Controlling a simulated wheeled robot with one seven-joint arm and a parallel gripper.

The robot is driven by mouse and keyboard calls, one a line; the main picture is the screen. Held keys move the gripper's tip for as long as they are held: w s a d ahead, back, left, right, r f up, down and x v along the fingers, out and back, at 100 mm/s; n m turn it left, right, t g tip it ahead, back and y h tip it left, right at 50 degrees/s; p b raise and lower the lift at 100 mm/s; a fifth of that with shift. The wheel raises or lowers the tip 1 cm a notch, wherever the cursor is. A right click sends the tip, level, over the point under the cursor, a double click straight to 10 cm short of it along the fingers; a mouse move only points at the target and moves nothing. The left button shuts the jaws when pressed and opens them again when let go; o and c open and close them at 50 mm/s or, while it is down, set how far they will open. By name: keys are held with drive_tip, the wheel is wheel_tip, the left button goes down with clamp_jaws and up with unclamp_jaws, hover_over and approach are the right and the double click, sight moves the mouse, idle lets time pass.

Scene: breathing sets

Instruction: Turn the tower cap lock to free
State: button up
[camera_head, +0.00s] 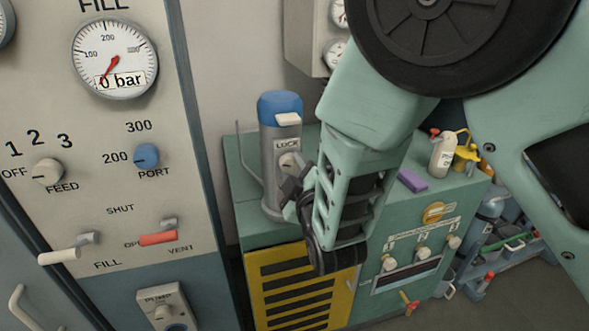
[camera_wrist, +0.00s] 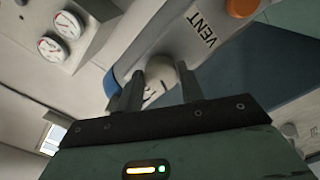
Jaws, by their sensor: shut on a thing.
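The tower (camera_head: 272,170) is a grey upright cylinder with a blue cap (camera_head: 280,104) on the green bench. A plate marked LOCK (camera_head: 287,143) is on its front, with the pale lock knob (camera_head: 289,162) just below. My gripper (camera_head: 294,187) is at the tower's front, its dark fingers shut on this knob. In the wrist view my gripper (camera_wrist: 163,88) has one finger on each side of the pale lock knob (camera_wrist: 160,72). The blue cap (camera_wrist: 110,84) shows beside the left finger. The knob's pointer setting cannot be read, as the fingers partly hide it.
A fill panel (camera_head: 110,185) with a gauge at 0 bar stands at left. A purple block (camera_head: 412,181) and a pale bottle (camera_head: 443,155) are on the green bench (camera_head: 240,190). Gauges (camera_head: 336,52) hang behind the tower. A VENT label (camera_wrist: 203,30) and an orange knob (camera_wrist: 242,7) show in the wrist view.

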drive_tip(key=shift+n+p, duration=0.65)
drive_tip(key=shift+n, duration=1.55)
drive_tip(key=o, duration=1)
drive_tip(key=shift+s, duration=0.1)
drive_tip(key=shift+p+v, duration=3.5)
drive_tip(key=shift+v, duration=5.15)
